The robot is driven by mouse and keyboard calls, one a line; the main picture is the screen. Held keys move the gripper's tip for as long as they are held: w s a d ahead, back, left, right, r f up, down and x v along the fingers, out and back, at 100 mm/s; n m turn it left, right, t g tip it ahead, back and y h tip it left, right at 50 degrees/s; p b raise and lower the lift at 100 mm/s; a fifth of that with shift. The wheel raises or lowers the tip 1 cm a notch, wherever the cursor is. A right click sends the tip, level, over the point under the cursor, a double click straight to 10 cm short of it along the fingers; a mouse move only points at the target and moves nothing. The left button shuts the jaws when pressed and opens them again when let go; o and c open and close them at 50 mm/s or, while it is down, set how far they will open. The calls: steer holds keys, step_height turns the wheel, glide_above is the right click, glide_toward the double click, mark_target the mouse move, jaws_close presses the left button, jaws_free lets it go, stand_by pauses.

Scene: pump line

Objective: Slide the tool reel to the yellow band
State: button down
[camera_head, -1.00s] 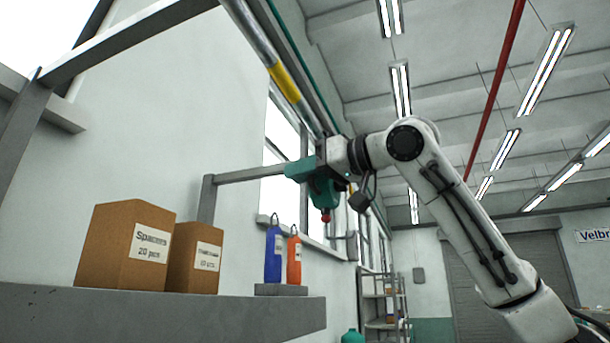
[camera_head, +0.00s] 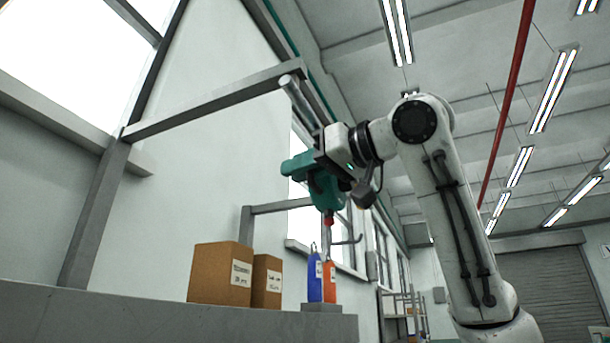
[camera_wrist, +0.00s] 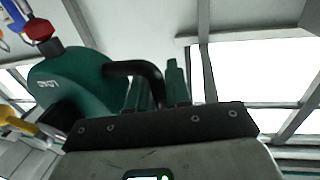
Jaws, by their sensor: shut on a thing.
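The teal tool reel (camera_head: 325,188), with a red end piece below it, hangs at the grey overhead rail (camera_head: 296,97). My gripper (camera_head: 326,158) is shut on the reel, just under the rail. In the wrist view the reel (camera_wrist: 75,85) fills the left side, with its black curved handle by my gripper (camera_wrist: 155,88). The contact itself is partly hidden. In the wrist view a yellow piece on a grey bar, which looks like the yellow band (camera_wrist: 22,125), lies close beside the reel. The band does not show in the head view.
Two cardboard boxes (camera_head: 221,274) and blue (camera_head: 314,277) and orange (camera_head: 329,281) tagged items stand on a grey ledge (camera_head: 150,318) below. Windows line the wall.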

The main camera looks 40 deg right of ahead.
steer(key=shift+a, duration=0.1)
steer(key=c, duration=1.4)
jaws_free()
steer(key=shift+s, duration=0.1)
steer(key=s+b, duration=0.1)
steer(key=s, duration=0.2)
steer(key=s+d+b, duration=0.1)
steer(key=s, duration=0.3)
steer(key=s+b, duration=0.1)
steer(key=s, duration=0.2)
steer(key=shift+s+d, duration=0.3)
steer(key=shift+d, duration=0.05)
